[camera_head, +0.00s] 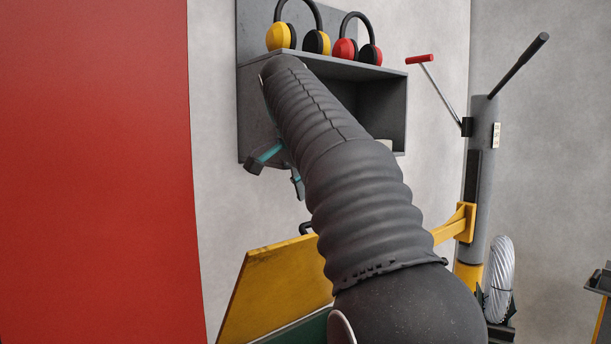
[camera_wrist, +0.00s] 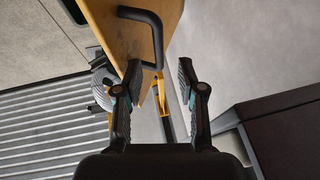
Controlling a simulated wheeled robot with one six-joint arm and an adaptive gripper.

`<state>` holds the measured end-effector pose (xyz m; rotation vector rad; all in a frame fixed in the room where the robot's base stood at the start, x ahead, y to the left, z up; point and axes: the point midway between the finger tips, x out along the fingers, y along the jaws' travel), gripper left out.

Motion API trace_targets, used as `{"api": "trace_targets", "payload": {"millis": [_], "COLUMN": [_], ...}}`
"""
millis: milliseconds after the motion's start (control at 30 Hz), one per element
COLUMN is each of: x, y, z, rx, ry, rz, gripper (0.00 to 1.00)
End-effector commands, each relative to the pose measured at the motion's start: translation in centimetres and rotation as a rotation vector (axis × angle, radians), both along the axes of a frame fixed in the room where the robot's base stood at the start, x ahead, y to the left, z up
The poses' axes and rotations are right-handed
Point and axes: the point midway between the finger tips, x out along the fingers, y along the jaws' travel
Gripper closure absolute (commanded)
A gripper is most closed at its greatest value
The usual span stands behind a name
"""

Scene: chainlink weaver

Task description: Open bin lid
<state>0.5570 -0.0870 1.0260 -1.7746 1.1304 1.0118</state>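The bin lid (camera_head: 275,288) is a yellow panel that stands tilted, low in the head view behind my arm. A strip of dark green bin (camera_head: 306,331) shows below it. A black bar handle (camera_head: 306,228) sits at the lid's upper edge. In the wrist view, the yellow lid (camera_wrist: 128,32) and its bent black handle (camera_wrist: 154,28) are at the top, beyond my fingertips. My gripper (camera_wrist: 159,78) is open, with nothing held between its fingers. In the head view, my gripper (camera_head: 279,172) is above and left of the handle, partly hidden by my arm.
A grey wall shelf (camera_head: 380,110) holds yellow earmuffs (camera_head: 280,37) and red earmuffs (camera_head: 345,50). A grey post (camera_head: 481,165) with levers stands at right beside a coiled metal piece (camera_head: 500,277). A large red surface (camera_head: 95,170) fills the left.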

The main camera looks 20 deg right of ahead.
Motion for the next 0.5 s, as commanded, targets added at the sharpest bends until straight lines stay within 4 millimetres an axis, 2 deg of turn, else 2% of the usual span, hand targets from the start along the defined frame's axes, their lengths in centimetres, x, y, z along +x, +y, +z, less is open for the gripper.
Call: {"api": "trace_targets", "payload": {"millis": [200, 500], "x": [-0.8, -1.3], "y": [1.0, 1.5], "z": [2.8, 4.3], "rx": [0.000, 0.001], "ry": [0.000, 0.001], "rz": [0.002, 0.001], "gripper": [0.61, 0.61]}}
